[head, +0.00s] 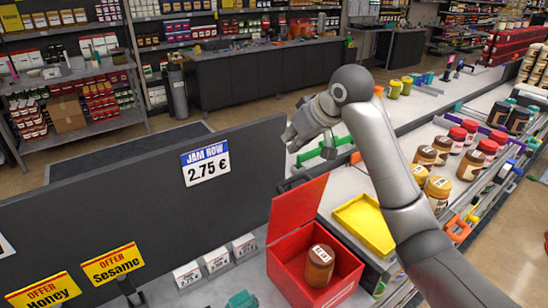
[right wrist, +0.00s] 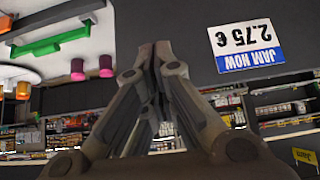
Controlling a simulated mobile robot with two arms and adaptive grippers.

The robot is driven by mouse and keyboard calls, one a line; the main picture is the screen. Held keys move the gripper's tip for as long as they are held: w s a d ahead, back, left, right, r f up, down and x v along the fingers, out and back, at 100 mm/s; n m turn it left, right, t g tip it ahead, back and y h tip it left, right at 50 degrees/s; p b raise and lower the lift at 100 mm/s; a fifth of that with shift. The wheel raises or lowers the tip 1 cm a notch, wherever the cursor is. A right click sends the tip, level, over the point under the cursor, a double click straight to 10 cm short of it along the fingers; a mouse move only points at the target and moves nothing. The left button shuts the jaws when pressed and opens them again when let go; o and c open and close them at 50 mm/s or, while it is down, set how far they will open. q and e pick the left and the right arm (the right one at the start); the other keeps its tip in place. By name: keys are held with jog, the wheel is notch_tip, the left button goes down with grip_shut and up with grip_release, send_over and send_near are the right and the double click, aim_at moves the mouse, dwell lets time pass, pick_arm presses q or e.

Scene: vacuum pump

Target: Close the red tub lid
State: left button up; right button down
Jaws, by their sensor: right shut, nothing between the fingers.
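The red tub (head: 283,258) stands open on the counter at the lower middle of the head view. Its red lid (head: 297,208) stands raised along the tub's back left edge. A brown jar with a white label (head: 320,262) is inside the tub. My right gripper (head: 291,137) is above and behind the raised lid, apart from it, near the dark panel's right end. In the right wrist view the fingers (right wrist: 158,62) are together with nothing between them. The tub and lid are not seen in the right wrist view. My left gripper is not seen.
A yellow tray (head: 365,224) sits right of the tub, beside my right forearm. A dark panel (head: 120,190) with a jam price sign (head: 206,165) runs behind. Several jars (head: 442,150) fill the right side. Small white boxes (head: 216,261) stand left of the tub.

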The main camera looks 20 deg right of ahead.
pick_arm(q)
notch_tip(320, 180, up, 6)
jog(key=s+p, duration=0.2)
jog(key=p, duration=0.4)
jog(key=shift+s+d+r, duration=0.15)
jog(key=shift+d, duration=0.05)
pick_arm(e)
notch_tip(320, 180, down, 9)
jog(key=w, duration=0.1)
jog(key=shift+w+a+r, duration=0.15)
jog(key=shift+w+a, duration=0.2)
jog(key=shift+w, duration=0.05)
